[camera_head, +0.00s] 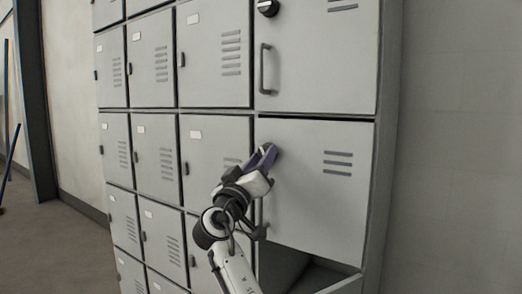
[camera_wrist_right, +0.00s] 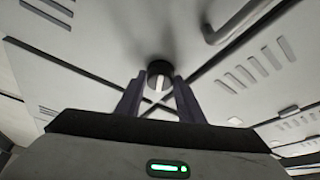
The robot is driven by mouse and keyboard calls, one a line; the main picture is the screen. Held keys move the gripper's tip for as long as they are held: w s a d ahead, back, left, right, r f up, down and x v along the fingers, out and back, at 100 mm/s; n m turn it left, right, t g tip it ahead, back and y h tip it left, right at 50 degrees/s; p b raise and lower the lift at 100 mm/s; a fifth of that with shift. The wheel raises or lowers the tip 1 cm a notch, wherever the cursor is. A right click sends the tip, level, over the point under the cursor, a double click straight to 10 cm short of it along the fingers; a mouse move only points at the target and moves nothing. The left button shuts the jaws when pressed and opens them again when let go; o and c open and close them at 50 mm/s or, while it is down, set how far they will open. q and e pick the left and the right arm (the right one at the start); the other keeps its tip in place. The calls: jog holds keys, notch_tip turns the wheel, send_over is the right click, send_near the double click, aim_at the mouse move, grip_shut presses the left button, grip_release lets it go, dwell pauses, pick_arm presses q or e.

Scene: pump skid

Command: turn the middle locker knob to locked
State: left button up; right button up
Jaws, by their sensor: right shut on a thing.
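The middle locker door (camera_head: 310,200) is grey with vent slots and appears closed. My right gripper (camera_head: 262,158) reaches its upper left corner and hides most of the knob in the head view. In the right wrist view the middle locker knob (camera_wrist_right: 159,72) is a dark round knob with a pale bar. The fingers of my right gripper (camera_wrist_right: 160,92) stand on both sides of the knob, shut on it. The bar points roughly along the camera's view upward; its lock setting cannot be read. My left gripper is not in view.
The upper locker has its own dark knob (camera_head: 267,8) and a bar handle (camera_head: 265,68). Below the middle door, a lower compartment (camera_head: 285,265) stands open. Smaller lockers (camera_head: 215,60) fill the left side. A bare wall (camera_head: 460,150) is at the right.

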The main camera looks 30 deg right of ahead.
jog(key=n+y+p, duration=0.1)
jog(key=n+p, duration=0.2)
jog(key=p, duration=0.1)
jog(key=r+n+t+y+p, duration=0.1)
jog(key=n+p, duration=0.2)
jog(key=p, duration=0.1)
jog(key=n+y+p, duration=0.1)
jog(key=n+p, duration=0.2)
jog(key=p, duration=0.2)
jog(key=shift+s+d+r+t+y, duration=0.15)
jog(key=shift+s+r+t+y, duration=0.15)
jog(key=shift+y, duration=0.1)
pick_arm(q)
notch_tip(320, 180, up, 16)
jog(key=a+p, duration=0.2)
jog(key=p, duration=0.5)
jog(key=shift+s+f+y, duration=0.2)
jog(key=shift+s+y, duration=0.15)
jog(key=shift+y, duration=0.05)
pick_arm(e)
jog(key=n, duration=0.2)
jog(key=n+y, duration=0.1)
jog(key=n, duration=0.2)
jog(key=shift+f+n+g+y, duration=0.25)
jog(key=shift+n+g+y, duration=0.05)
jog(key=shift+g+y, duration=0.1)
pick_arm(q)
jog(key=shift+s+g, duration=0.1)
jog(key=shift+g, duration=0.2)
